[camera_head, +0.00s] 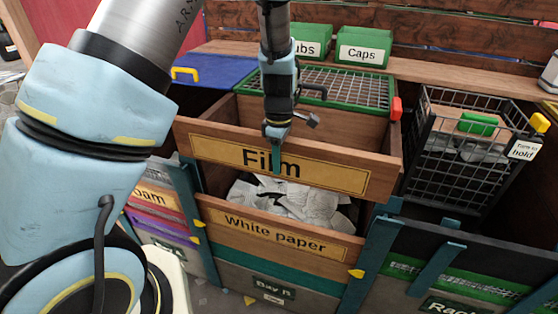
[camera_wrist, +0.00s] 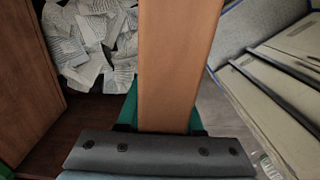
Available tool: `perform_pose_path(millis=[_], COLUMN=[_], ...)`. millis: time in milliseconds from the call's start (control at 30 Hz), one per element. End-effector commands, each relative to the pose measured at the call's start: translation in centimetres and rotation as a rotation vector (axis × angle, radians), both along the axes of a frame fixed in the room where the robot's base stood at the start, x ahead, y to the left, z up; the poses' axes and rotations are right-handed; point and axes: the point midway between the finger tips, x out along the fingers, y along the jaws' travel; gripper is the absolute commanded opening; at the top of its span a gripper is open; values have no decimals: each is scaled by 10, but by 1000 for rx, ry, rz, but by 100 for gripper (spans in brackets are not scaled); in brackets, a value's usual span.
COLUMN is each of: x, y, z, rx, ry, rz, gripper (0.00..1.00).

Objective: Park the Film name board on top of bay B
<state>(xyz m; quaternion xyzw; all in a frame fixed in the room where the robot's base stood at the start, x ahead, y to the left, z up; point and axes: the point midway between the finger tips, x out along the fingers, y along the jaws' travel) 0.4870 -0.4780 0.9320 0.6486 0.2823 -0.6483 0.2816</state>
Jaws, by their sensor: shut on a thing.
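The Film name board (camera_head: 330,176) is a wooden plank with a yellow label reading "Film". It spans the front of bay B, above the White paper board (camera_head: 280,236), with a gap between the two that shows paper. My gripper (camera_head: 277,150) is shut on the top middle of the Film board, one finger in front of its face. In the wrist view the board (camera_wrist: 178,60) runs away from between the green fingers. Bay B's sign (camera_head: 274,288) is low on the front panel. I cannot tell whether the board's ends touch the bay's sides.
White paper scraps (camera_head: 300,200) lie inside bay B. A mesh lid with a green frame (camera_head: 335,83) lies behind it. A black wire basket (camera_head: 455,150) stands to the right, green Caps bin (camera_head: 362,48) at the back. Teal posts (camera_head: 372,255) flank the bay.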

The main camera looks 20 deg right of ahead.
Motion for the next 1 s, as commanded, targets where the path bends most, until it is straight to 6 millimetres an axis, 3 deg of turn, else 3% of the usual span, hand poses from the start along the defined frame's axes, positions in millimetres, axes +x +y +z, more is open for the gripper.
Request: perform_pose_path(millis=[167,1000], x=[1,1], y=[0,-1], z=[-11,-106], rx=[-1,-2], ry=[-1,-1], rz=[1,2], gripper=[0,0])
